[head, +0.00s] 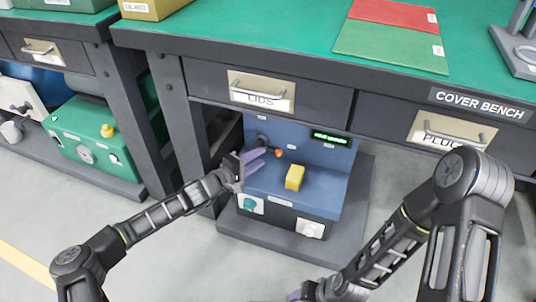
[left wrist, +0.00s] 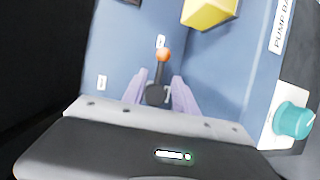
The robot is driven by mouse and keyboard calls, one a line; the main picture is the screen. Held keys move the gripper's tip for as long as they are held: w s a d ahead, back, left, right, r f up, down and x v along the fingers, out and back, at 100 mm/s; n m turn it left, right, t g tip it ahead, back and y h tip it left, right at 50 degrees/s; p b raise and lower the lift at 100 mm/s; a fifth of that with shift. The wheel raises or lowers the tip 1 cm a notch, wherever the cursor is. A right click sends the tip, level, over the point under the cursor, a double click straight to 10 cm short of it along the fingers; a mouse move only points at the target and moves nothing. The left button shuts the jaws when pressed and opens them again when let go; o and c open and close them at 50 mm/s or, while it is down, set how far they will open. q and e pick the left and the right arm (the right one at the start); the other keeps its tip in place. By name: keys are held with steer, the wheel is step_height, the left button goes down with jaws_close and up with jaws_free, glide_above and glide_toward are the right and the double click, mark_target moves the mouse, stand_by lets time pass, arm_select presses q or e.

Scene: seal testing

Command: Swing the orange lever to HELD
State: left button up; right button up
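The lever has an orange ball knob (head: 278,153) and stands on the blue test unit (head: 322,178) below the bench. In the left wrist view its orange knob (left wrist: 163,55) tops a dark shaft that rises from a round black hub (left wrist: 156,95). My left gripper (head: 262,157) is at the lever from the left. In the left wrist view its purple fingers (left wrist: 157,90) are apart, one on each side of the hub and lower shaft; contact cannot be told. Small white labels near the lever are unreadable. My right gripper (head: 304,292) is mostly cut off at the bottom edge.
A yellow block (head: 294,178) sits on the unit right of the lever. A teal knob (head: 249,203) is on the front, a lit green display (head: 331,137) behind. The LIDS drawer (head: 262,92) and bench edge overhang the unit. A bench leg (head: 190,161) stands left.

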mark_target(269, 151)
arm_select(q)
steer(key=b+x, duration=0.1)
steer(key=x, duration=0.3)
steer(key=shift+f+b, duration=0.2)
steer(key=shift+b, duration=0.1)
steer(key=shift+w+d, duration=0.35)
steer(key=shift+w, duration=0.05)
steer(key=shift+r, duration=0.1)
jaws_close()
stand_by(0.7)
